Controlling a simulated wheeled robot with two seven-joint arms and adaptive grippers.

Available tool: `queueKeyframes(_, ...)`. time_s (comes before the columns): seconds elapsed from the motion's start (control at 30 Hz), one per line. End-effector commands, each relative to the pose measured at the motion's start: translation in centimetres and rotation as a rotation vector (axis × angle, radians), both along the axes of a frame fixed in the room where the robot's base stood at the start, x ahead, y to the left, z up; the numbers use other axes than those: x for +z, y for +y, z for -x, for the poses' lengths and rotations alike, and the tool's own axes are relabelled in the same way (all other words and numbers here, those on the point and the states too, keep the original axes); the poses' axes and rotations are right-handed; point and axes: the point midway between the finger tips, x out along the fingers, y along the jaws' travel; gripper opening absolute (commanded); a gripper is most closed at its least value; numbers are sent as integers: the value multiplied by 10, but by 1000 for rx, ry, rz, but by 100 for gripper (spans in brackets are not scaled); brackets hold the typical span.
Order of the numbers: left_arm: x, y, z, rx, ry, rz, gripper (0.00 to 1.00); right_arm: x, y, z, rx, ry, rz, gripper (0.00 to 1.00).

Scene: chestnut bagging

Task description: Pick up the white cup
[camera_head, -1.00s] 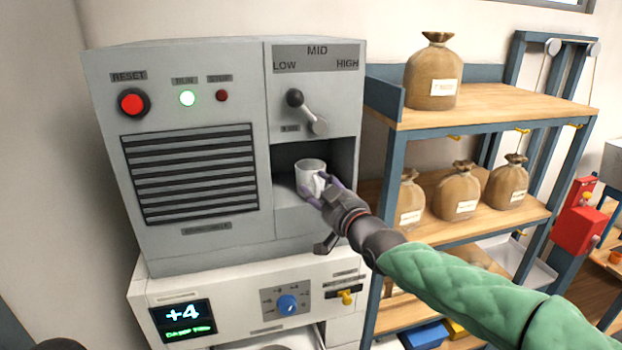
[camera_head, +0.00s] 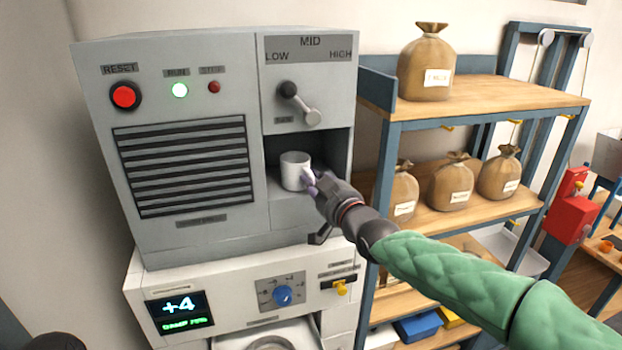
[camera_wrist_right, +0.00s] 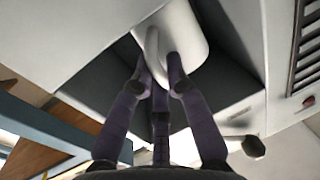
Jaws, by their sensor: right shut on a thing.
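The white cup (camera_head: 294,171) stands upright in the recess of the grey machine (camera_head: 185,235), under the lever. My right gripper (camera_head: 311,182) reaches in from the right and meets the cup on its handle side. In the right wrist view, the purple fingers of my right gripper (camera_wrist_right: 160,80) are closed around the handle of the cup (camera_wrist_right: 180,25). Whether the cup's base touches the recess floor is hard to tell.
The recess has walls close around the cup. A wooden shelf (camera_head: 480,95) with several tied brown bags (camera_head: 426,62) stands to the right.

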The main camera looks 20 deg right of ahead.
Motion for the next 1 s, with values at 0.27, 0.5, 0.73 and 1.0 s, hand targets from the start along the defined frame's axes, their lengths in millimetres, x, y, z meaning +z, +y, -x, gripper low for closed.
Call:
queueKeyframes(0.27,-2,0,0,0,0,0,40,10,0,0,0,-3,-1,0)
queueKeyframes(0.5,-6,0,0,0,0,0,40,28,0,0,0,-4,-1,0)
queueKeyframes(0.73,-14,0,0,0,0,0,40,35,-4,17,0,-4,-1,0)
queueKeyframes(1.0,-25,0,0,0,0,0,40,35,-12,48,-1,-5,0,0)
